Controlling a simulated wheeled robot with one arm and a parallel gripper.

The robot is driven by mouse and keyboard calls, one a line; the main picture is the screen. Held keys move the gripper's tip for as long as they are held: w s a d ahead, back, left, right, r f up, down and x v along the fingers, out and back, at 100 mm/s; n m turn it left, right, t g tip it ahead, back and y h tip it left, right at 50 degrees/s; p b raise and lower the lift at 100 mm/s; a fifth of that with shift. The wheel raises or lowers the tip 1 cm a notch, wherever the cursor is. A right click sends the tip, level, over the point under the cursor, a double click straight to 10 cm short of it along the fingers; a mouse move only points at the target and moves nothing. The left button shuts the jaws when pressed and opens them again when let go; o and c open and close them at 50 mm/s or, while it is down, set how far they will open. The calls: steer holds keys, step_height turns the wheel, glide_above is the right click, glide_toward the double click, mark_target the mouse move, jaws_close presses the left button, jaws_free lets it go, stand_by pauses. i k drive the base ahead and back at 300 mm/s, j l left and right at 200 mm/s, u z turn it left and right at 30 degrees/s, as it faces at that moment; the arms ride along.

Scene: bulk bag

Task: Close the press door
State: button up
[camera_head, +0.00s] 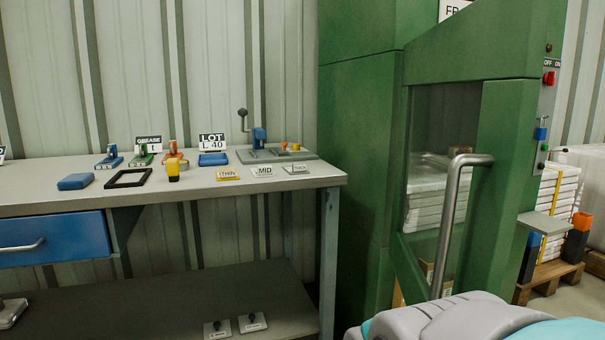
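The green press (365,150) stands right of the bench. A green-framed door (497,180) with a clear window (428,165) shows on it, and pale stacked sheets are seen through the window. A long bent metal handle (452,215) stands out in front of the window. I cannot tell from this view how far the door stands from the press frame. Part of my grey and teal arm shows at the bottom right, below the handle, and hides the lower part of the door. My gripper is not in view.
A workbench (60,200) on the left carries small tools, labels and a blue clamp, with a blue drawer (55,240) below. A switch panel (545,100) is right of the door. Stacked sheets on a pallet (550,275) stand at far right.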

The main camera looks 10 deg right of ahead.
mark_target(500, 44)
steer(key=j+z, duration=0.1)
steer(key=z, duration=0.75)
